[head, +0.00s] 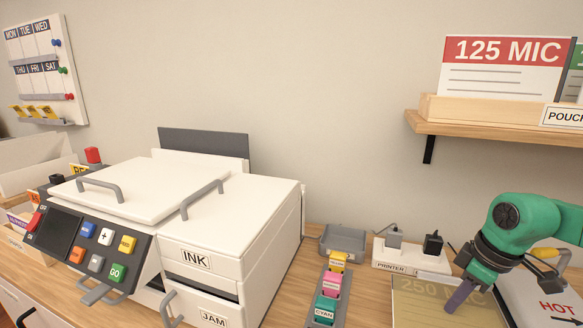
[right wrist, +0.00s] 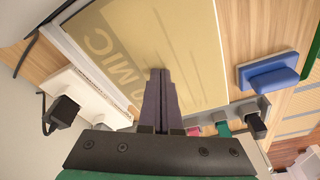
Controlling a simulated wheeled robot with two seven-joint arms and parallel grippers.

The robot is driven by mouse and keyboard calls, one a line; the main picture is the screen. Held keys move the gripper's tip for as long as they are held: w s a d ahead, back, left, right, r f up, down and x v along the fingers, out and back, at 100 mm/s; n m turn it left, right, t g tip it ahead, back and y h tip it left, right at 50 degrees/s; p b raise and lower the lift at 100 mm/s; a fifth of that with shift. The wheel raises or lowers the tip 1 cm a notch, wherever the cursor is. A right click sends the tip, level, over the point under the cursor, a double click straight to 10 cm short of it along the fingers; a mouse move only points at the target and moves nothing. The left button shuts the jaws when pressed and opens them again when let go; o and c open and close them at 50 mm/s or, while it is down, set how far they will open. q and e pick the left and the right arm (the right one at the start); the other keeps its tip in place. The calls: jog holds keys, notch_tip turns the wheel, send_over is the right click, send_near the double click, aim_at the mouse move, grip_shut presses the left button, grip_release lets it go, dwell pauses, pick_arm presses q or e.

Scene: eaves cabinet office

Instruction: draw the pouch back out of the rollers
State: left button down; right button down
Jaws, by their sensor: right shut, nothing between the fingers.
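The pouch (head: 420,287) is a clear yellowish sheet marked 250 MIC. It lies flat in front of the power strip, its right end at the white laminator (head: 541,289) marked HOT. I cannot tell how far it sits in the rollers. In the right wrist view the pouch (right wrist: 180,35) fills the upper middle. My right gripper (head: 456,303) points down over the pouch, its fingers together and empty. The fingertips (right wrist: 160,72) show against the sheet; whether they touch it is unclear. My left gripper is not in view.
A white power strip (head: 411,258) with plugs stands behind the pouch. Several ink cartridges (head: 331,284) and a grey tray (head: 343,240) are to its left, beside the white printer (head: 240,220). A shelf (head: 480,128) overhangs behind. A blue block (right wrist: 268,77) shows in the wrist view.

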jog(key=shift+a+f, duration=0.15)
jog(key=shift+a, duration=0.1)
jog(key=w+a+p+v, duration=0.1)
jog(key=p+v, duration=0.3)
jog(key=v, duration=0.3)
jog(key=shift+r, duration=0.25)
jog(key=shift+w+p, duration=0.15)
jog(key=shift+p, duration=0.15)
